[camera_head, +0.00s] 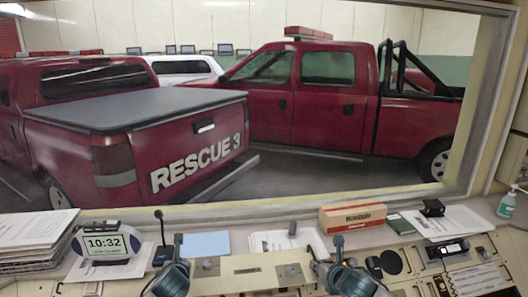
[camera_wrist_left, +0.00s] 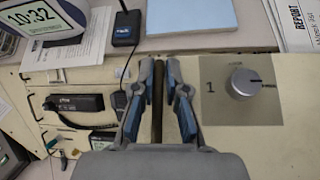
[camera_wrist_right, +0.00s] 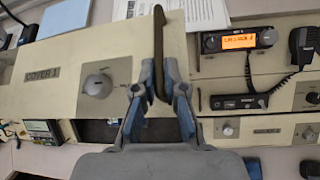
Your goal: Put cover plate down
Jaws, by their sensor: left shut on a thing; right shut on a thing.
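The cover plate (camera_head: 240,276) is a flat cream panel with two grey knobs and a small dark label, low in the middle of the head view. The right wrist view shows its label "COVER 1" and a knob (camera_wrist_right: 98,86); the left wrist view shows a knob marked 1 (camera_wrist_left: 243,83). My left gripper (camera_head: 178,241) is shut on the plate's left end, with a dark strip between its fingers. My right gripper (camera_head: 338,242) is shut on the right end, also around a dark strip. I cannot tell whether the plate touches the console.
Behind the plate are a blue pad (camera_head: 205,244), papers and a cardboard box (camera_head: 352,216). A clock (camera_head: 104,245) and microphone (camera_head: 162,255) stand at left. An orange-lit radio (camera_wrist_right: 238,40) and handset (camera_wrist_right: 301,45) are right of the plate. A dark recess (camera_wrist_right: 98,131) shows below its edge.

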